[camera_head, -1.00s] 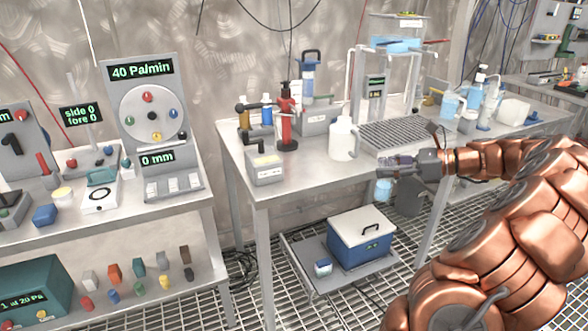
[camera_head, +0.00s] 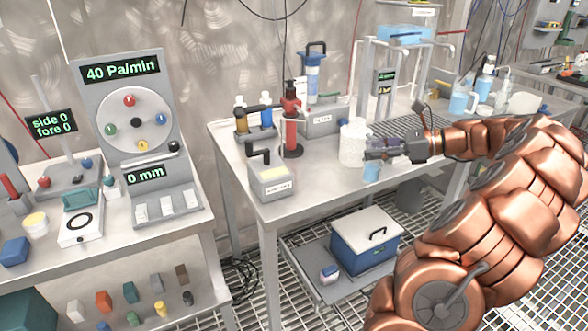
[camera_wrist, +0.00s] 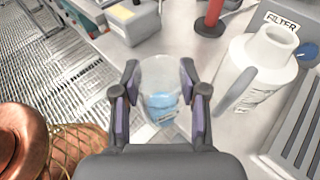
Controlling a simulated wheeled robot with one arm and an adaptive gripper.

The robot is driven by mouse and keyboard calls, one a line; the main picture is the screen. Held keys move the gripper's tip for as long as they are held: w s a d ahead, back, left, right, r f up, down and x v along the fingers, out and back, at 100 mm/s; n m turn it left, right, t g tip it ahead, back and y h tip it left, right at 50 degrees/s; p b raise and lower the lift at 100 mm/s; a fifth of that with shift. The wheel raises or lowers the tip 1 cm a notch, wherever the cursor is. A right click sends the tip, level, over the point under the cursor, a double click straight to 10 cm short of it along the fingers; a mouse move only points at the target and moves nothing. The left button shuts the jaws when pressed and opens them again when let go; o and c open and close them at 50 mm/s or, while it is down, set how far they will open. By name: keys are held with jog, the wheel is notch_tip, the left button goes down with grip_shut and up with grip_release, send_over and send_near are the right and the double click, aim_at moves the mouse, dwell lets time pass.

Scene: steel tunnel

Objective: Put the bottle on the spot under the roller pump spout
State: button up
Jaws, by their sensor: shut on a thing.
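My gripper (camera_head: 372,150) is shut on a clear bottle with blue liquid (camera_head: 371,173), which hangs below the fingers near the table's front edge. In the wrist view, my gripper (camera_wrist: 160,98) has its two dark fingers on either side of the bottle (camera_wrist: 161,104), whose lower part is blue. The bottle looks roughly upright. I cannot tell for certain which device is the roller pump; its spout and the spot are not clearly identifiable.
A white jug (camera_wrist: 262,62) stands close right of the bottle in the wrist view. A red pump stand (camera_head: 291,130) and a grey handled box (camera_head: 270,180) stand left on the table (camera_head: 310,195). The left bench holds a dial panel (camera_head: 137,122) and a ringed plate (camera_head: 80,238).

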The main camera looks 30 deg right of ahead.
jog(key=shift+w+r+b+x, duration=0.1)
jog(key=shift+r+b+x, duration=0.3)
jog(key=shift+x, duration=2.7)
jog(key=shift+w+r+b+x, duration=0.15)
jog(key=shift+r+b+x, duration=0.2)
jog(key=shift+x, duration=2.7)
jog(key=shift+w+r+b+x, duration=0.1)
jog(key=shift+r+b+x, duration=0.25)
jog(key=shift+x, duration=2.75)
jog(key=shift+a+f, duration=0.1)
jog(key=shift+f, duration=0.05)
jog(key=o, duration=1.2)
jog(key=shift+f, duration=0.1)
jog(key=p+v, duration=0.1)
jog(key=v, duration=1.1)
